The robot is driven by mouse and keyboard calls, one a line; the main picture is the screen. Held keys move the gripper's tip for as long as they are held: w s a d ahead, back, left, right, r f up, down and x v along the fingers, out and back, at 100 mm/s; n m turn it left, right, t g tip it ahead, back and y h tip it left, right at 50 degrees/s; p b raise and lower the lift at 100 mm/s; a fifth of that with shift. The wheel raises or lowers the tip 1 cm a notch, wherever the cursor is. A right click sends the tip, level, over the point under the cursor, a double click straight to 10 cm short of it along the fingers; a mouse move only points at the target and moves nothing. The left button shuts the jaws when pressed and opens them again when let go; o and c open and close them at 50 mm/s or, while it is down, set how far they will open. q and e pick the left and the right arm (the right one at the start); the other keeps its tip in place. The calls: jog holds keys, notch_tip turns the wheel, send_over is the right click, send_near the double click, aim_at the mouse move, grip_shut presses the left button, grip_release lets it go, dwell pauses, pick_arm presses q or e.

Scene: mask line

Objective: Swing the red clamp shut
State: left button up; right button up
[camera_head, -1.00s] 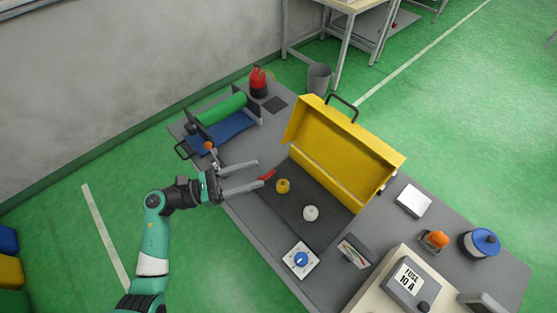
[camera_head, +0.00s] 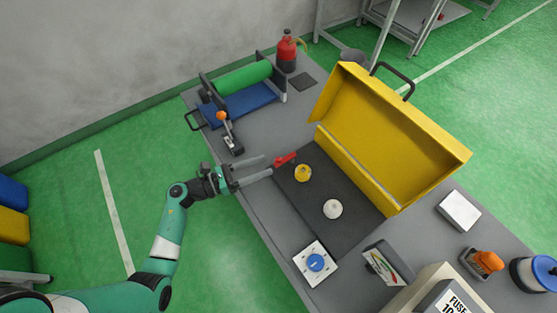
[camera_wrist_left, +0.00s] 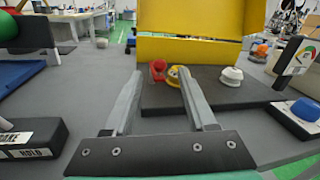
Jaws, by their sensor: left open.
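The red clamp (camera_head: 285,159) is a small red piece at the left end of the dark board (camera_head: 326,205), close to a yellow knob (camera_head: 303,173). My left gripper (camera_head: 267,166) is open and empty, with its fingers pointing at the red clamp from the left and a small gap between. In the left wrist view the red clamp (camera_wrist_left: 157,68) shows beyond and between the fingertips of the left gripper (camera_wrist_left: 160,73), with the yellow knob (camera_wrist_left: 173,76) partly behind the right finger. My right gripper is not in view.
A raised yellow cover (camera_head: 385,130) stands behind the board. A white knob (camera_head: 332,209) sits on the board. A blue dial box (camera_head: 315,263) is in front. An orange-tipped lever (camera_head: 221,116) and a green roller (camera_head: 243,78) stand to the left.

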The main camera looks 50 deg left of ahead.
aim_at(279, 160)
pick_arm(q)
jog(key=b+x, duration=0.1)
jog(key=x, duration=0.5)
jog(key=shift+w, duration=0.1)
grip_shut()
